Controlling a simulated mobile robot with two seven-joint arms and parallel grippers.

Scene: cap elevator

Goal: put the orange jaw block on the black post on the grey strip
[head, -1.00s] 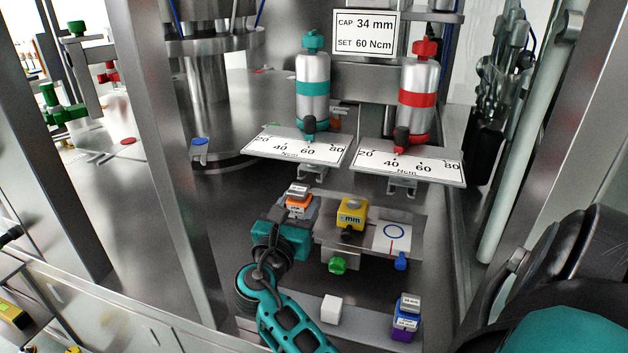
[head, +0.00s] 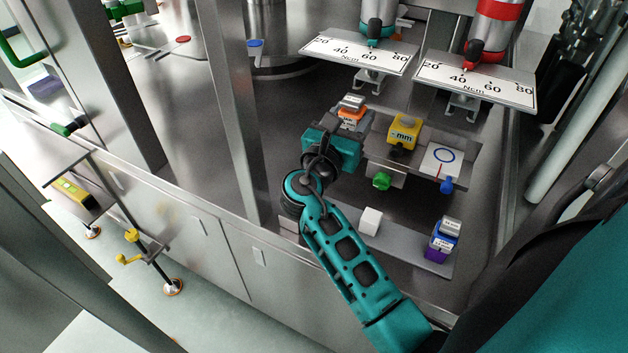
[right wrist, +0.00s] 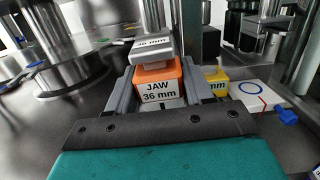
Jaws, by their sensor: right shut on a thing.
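The orange jaw block (head: 352,114) is between the fingers of my right gripper (head: 349,122), left of the yellow block. In the right wrist view the orange jaw block (right wrist: 157,86) reads "JAW 36 mm" and has a grey labelled piece (right wrist: 151,47) on top. The gripper's grey fingers close on both its sides. The grey strip (head: 400,257) lies in front, nearer to me, with a white cube (head: 371,221) and a blue and purple stack (head: 440,244) on it. I cannot make out a bare black post on the strip. My left gripper is not in view.
A yellow "mm" block (head: 404,130), green knob (head: 382,181), blue knob (head: 447,185) and circle-marked plate (head: 437,160) sit right of my gripper. Two white scale plates (head: 358,51) (head: 475,80) overhang behind. A metal upright (head: 238,120) stands to the left.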

